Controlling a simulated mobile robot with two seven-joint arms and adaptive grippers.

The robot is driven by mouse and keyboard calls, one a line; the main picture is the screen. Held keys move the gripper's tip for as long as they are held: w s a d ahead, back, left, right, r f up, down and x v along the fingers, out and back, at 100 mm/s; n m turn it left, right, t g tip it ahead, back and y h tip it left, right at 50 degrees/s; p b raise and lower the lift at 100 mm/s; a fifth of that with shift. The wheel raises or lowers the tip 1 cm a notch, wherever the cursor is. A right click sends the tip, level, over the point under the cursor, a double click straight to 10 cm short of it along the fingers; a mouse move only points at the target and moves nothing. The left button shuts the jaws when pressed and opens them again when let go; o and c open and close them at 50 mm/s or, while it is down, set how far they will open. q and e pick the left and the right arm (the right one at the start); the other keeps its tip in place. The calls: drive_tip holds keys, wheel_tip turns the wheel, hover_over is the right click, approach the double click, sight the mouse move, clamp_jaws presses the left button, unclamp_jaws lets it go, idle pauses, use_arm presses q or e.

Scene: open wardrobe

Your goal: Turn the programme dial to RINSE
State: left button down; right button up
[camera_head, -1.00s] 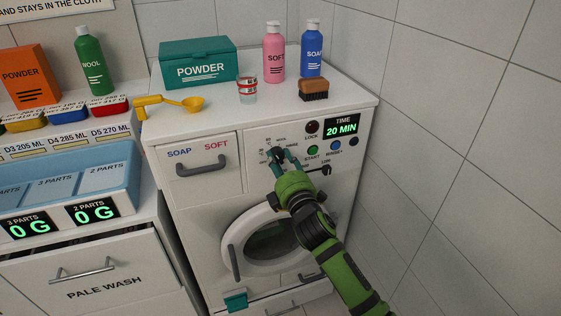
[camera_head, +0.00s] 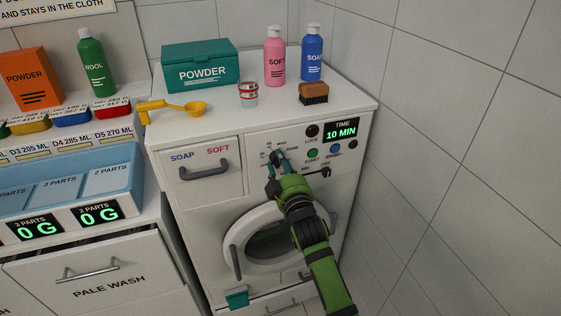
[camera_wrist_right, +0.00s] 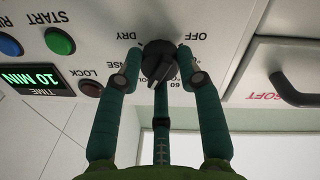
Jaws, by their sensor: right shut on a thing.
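The programme dial (camera_wrist_right: 158,60) is a dark round knob on the washing machine's white front panel. In the wrist view, upside down, the labels OFF, DRY and a partly covered word ending in NSE show around it. I cannot tell exactly which label its pointer meets. My right gripper (camera_head: 279,162) is shut on the dial, with one teal finger on either side of it. The fingers hide part of the dial and its labels in the head view. The time display (camera_head: 341,131) reads 10 MIN. My left gripper is not in view.
The lock light (camera_head: 312,131), green start button (camera_head: 313,153) and blue button (camera_head: 334,149) sit right of the dial. The soap drawer handle (camera_head: 204,170) is to the left. Bottles, a powder box (camera_head: 200,68) and a brush (camera_head: 313,93) stand on top. A tiled wall is at right.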

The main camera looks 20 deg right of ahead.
drive_tip(key=shift+r+m+g+p, duration=0.15)
drive_tip(key=shift+m+p, duration=1)
drive_tip(key=shift+m, duration=1.3)
drive_tip(key=shift+r+m+g+p, duration=0.15)
drive_tip(key=shift+m+p, duration=0.95)
drive_tip(key=shift+m, duration=1.35)
drive_tip(key=shift+f, duration=0.1)
drive_tip(key=o, duration=1.2)
drive_tip(key=shift+c, duration=0.2)
drive_tip(key=shift+f, duration=0.1)
drive_tip(key=s, duration=1.2)
drive_tip(key=shift+a, duration=0.2)
